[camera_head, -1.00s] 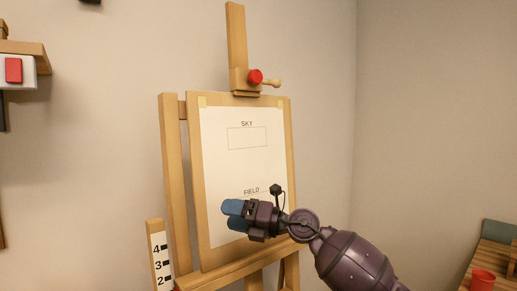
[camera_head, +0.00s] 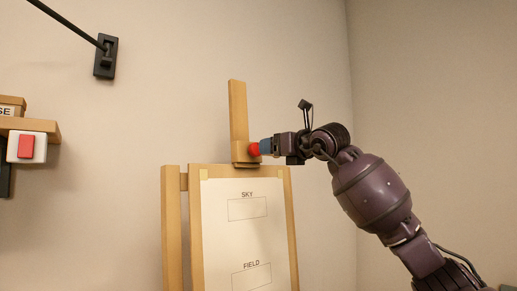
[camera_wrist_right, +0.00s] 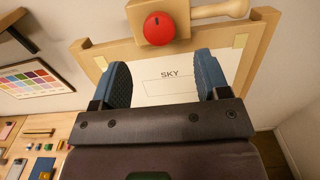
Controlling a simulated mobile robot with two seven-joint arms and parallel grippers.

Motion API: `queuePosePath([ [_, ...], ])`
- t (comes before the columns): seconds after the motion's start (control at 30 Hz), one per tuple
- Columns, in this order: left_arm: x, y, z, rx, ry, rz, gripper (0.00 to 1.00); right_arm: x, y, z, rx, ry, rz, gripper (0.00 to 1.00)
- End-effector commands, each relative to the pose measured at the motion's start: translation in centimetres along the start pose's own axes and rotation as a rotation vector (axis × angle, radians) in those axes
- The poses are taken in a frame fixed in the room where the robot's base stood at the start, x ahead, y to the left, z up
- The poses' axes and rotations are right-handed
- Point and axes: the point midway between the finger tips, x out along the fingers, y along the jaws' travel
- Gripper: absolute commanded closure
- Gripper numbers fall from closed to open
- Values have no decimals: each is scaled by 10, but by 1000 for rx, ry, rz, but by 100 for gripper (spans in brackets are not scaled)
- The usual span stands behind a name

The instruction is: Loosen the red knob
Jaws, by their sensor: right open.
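The red knob (camera_head: 254,149) sits on the wooden clamp block on the easel's upright post. My right gripper (camera_head: 262,148) is right beside it in the head view, its blue fingers pointing left at it. In the right wrist view the round red knob (camera_wrist_right: 158,29) with a short dark mark shows beyond the two blue fingertips. The right gripper (camera_wrist_right: 157,66) is open with nothing between its fingers there, and the knob looks ahead of the tips. Whether a finger touches the knob cannot be told. My left gripper is not in view.
A wooden peg handle (camera_wrist_right: 220,10) sticks out beside the knob. The easel (camera_head: 172,215) holds a white sheet (camera_head: 245,230) marked SKY and FIELD. A red wall switch (camera_head: 26,147) is at left. The wrist view shows a table (camera_wrist_right: 40,150) with small items and a colour chart (camera_wrist_right: 30,78).

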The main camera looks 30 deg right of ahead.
Motion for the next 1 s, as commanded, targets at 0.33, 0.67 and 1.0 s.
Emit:
queuePosePath([
  [0.33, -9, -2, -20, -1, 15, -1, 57, 57, 1, 3, 4, -2, 3, 31],
  [0.67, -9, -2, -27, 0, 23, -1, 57, 78, 1, 1, 1, -1, 2, 31],
  [1.0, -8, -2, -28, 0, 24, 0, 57, 78, 0, 0, 1, -1, 2, 46],
])
